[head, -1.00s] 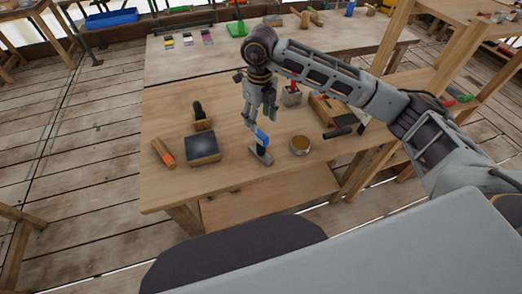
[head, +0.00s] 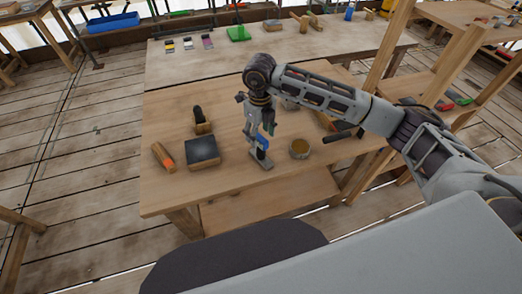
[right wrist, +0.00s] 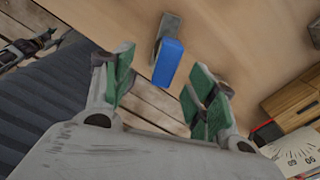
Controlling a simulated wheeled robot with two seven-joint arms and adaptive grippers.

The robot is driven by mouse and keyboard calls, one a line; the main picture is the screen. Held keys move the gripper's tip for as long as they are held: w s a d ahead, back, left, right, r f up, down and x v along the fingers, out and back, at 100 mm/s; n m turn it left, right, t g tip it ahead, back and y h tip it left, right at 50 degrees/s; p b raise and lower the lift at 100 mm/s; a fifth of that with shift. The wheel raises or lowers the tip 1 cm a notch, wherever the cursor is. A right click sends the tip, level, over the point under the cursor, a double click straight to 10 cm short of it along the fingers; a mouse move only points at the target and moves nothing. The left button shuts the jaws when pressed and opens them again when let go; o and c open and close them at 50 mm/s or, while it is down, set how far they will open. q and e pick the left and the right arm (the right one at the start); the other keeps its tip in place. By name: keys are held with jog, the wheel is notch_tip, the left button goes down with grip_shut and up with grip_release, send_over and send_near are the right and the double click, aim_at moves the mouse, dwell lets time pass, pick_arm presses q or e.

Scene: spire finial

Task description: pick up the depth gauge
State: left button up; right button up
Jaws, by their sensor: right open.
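What looks like the depth gauge stands near the front edge of the wooden workbench. It has a flat grey base (head: 262,164) and a blue upper part (head: 263,143). In the right wrist view its blue block (right wrist: 168,62) shows between and beyond the fingers. My right gripper (head: 256,138) points down over it, fingers beside its upper part. In the right wrist view the right gripper (right wrist: 160,88) is open, with green pads apart and nothing held. Whether a finger touches the gauge, I cannot tell. My left gripper is not in view.
A dark-topped block (head: 202,151), an orange-marked wooden tool (head: 163,156) and a wooden piece with a black part (head: 200,121) lie to the left. The bench front between them is bare.

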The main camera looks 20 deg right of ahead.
aim_at(260, 139)
notch_tip(260, 139, down, 3)
jog(key=shift+f, duration=0.2)
jog(key=shift+w+d+f+p, duration=0.15)
jog(key=shift+f+p, duration=0.25)
jog(key=shift+f, duration=0.8)
jog(key=shift+w+d+f+p, duration=0.15)
jog(key=shift+f+p, duration=0.2)
jog(key=shift+f, duration=0.8)
jog(key=shift+a+f, duration=0.1)
jog(key=shift+f, duration=0.15)
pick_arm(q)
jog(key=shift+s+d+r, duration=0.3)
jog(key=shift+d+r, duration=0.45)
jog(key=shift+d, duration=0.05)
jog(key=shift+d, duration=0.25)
